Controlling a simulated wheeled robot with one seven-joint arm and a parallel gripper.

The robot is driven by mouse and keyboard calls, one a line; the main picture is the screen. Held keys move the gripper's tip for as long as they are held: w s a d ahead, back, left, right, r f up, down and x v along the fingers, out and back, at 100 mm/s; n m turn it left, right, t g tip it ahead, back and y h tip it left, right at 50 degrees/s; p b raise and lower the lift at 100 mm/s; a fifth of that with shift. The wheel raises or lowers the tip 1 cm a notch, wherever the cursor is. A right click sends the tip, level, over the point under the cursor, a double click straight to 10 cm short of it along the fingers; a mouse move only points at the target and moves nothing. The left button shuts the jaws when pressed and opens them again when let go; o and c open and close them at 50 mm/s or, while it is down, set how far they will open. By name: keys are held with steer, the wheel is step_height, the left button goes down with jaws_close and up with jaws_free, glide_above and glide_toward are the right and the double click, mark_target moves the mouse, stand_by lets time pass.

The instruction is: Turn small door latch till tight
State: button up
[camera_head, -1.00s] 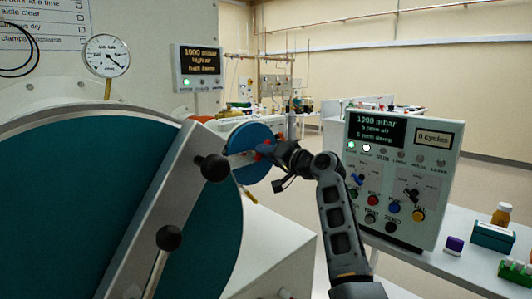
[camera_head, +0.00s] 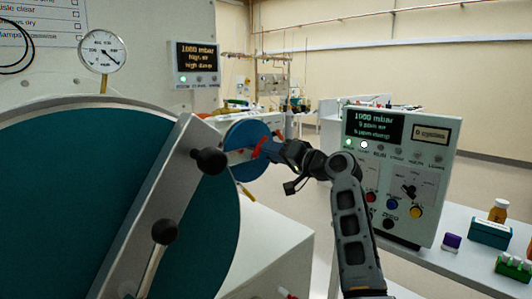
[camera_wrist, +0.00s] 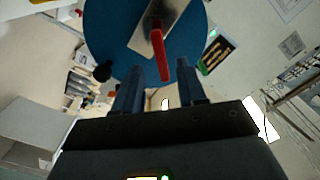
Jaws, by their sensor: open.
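The small round blue door (camera_head: 243,160) is at the picture's middle, with a pale bar across it. Its red latch handle (camera_wrist: 158,50) shows in the wrist view, attached to the bar and pointing down toward my gripper. In the head view the red latch (camera_head: 262,148) is partly hidden by my gripper (camera_head: 270,150). In the wrist view my gripper (camera_wrist: 163,90) is open. Its two blue fingers stand on either side of the latch's lower end, with a gap to each. I cannot tell whether the latch tip is fully between the fingers in depth.
A big teal round door (camera_head: 60,200) with a metal bar and black knobs (camera_head: 210,161) fills the left. A control panel (camera_head: 400,170) stands close right of my arm. A bench with a teal box (camera_head: 490,232) is at lower right.

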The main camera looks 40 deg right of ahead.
steer(key=shift+s+d, duration=0.1)
steer(key=shift+s, duration=1.55)
steer(key=s+a+f+g+h, duration=0.1)
steer(key=s+a+f, duration=0.2)
steer(key=f, duration=0.5)
steer(key=s+a+f+g+h, duration=0.1)
steer(key=s+a+f, duration=0.25)
steer(key=f, duration=0.45)
steer(key=s+a+f+n+g+h, duration=0.1)
steer(key=s+a+f+n, duration=0.1)
steer(key=s+a+f, duration=0.95)
steer(key=s+a+n, duration=0.1)
steer(key=s+a, duration=0.2)
steer(key=s, duration=0.5)
steer(key=s+a+n, duration=0.2)
steer(key=s, duration=0.6)
steer(key=s+a+r+n+y, duration=0.1)
steer(key=s+a+r+n, duration=0.1)
steer(key=s, duration=0.5)
steer(key=s+a+r+n+y, duration=0.1)
steer(key=s+a+r, duration=0.4)
steer(key=s, duration=0.2)
steer(key=shift+s+n, duration=0.35)
steer(key=shift+n, duration=0.05)
